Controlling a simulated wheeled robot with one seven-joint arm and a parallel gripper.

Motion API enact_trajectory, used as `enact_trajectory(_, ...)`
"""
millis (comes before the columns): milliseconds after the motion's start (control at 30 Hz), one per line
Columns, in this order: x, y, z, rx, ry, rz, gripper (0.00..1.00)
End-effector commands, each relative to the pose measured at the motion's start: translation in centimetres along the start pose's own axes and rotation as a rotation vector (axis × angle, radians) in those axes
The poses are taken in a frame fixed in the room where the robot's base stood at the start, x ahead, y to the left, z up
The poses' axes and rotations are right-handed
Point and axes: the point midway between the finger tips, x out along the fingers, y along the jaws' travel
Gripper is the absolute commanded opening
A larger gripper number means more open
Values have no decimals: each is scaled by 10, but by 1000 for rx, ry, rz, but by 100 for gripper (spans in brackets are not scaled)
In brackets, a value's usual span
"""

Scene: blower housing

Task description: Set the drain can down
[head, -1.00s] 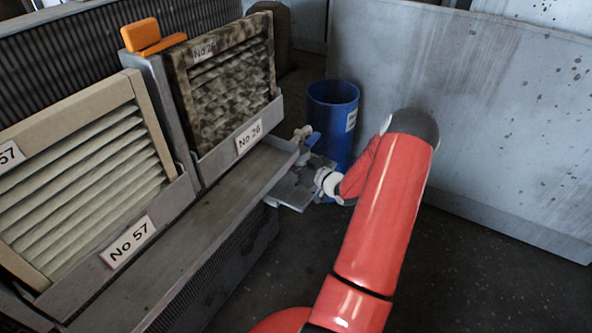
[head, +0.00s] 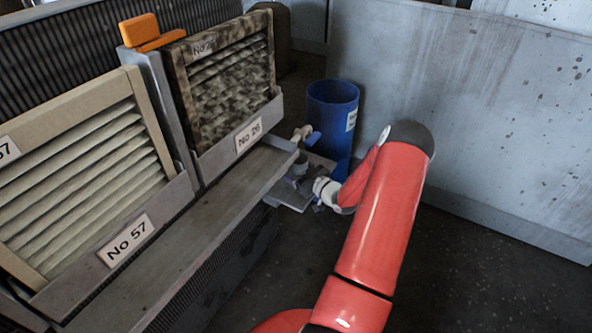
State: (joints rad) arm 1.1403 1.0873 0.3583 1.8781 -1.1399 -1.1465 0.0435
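My red arm reaches in from the bottom right, and its white wrist (head: 326,190) is over the low grey plate (head: 290,199) beyond the shelf end. My gripper (head: 303,183) is small and dark at the left of the wrist, and its fingers cannot be made out. A small grey shape under the tap (head: 302,134) may be the drain can, but I cannot tell it from the gripper. Whether it is held or resting on the plate is unclear. The tap has a blue handle and sits at the housing's right end.
A tall blue bin (head: 333,115) stands right behind the plate. A dirty filter (head: 222,80) and a cleaner filter (head: 90,180) stand in the housing. An orange clip (head: 150,33) sits on top. A grey panel (head: 500,120) closes the right. Dark floor in front is free.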

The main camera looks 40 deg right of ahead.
Motion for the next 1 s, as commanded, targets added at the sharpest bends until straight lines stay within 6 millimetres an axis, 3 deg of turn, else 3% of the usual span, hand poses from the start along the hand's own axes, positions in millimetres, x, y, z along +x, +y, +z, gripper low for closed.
enact_trajectory(267, -1, 0, -6, 0, 0, 0, 70)
enact_trajectory(733, -94, 1, -3, 1, -1, 3, 70)
enact_trajectory(1000, -119, 0, -3, 1, 0, 1, 70)
